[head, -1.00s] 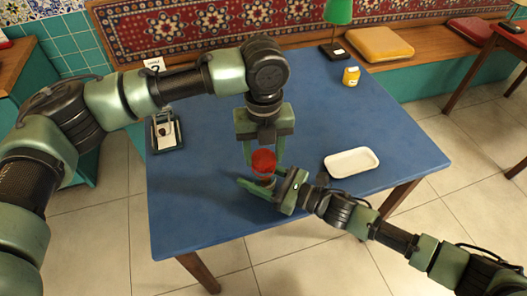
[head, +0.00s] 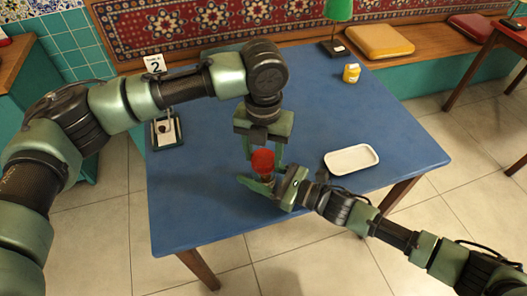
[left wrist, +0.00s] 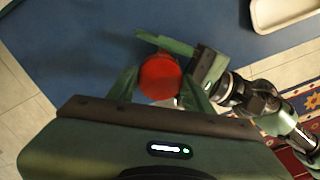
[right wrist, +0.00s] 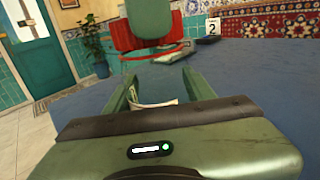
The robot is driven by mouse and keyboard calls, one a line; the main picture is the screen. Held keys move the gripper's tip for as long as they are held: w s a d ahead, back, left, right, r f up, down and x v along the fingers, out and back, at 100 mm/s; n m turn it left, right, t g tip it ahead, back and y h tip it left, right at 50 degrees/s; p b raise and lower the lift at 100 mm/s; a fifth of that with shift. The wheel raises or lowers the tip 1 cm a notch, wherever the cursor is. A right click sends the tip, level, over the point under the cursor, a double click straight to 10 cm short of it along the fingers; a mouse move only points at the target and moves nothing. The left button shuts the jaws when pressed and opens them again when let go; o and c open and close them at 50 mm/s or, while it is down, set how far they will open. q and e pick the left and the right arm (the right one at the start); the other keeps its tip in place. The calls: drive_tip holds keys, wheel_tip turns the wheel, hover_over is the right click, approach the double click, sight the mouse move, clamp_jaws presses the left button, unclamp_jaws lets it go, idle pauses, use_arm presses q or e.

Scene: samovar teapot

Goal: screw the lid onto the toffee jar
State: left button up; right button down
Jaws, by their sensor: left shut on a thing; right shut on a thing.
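The red round lid (head: 263,161) is between the fingers of my left gripper (head: 264,158), which comes down from above and is shut on it. It also shows in the left wrist view (left wrist: 160,77). My right gripper (head: 266,184) reaches in from the right, low over the table, shut around the toffee jar (right wrist: 155,103) just below the lid. In the right wrist view, a pale label shows between its fingers, with the red lid (right wrist: 125,40) above. The jar is mostly hidden, and I cannot tell whether the lid touches its rim.
The blue table (head: 215,200) is clear around the grippers. A white tray (head: 351,170) lies to the right. A yellow jar (head: 351,73) and a green lamp (head: 337,12) stand at the back.

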use_arm(q)
drive_tip(key=m, duration=0.8)
drive_tip(key=shift+m, duration=0.3)
drive_tip(key=o, duration=1.3)
drive_tip(key=shift+r, duration=2.3)
drive_tip(key=shift+c, duration=0.3)
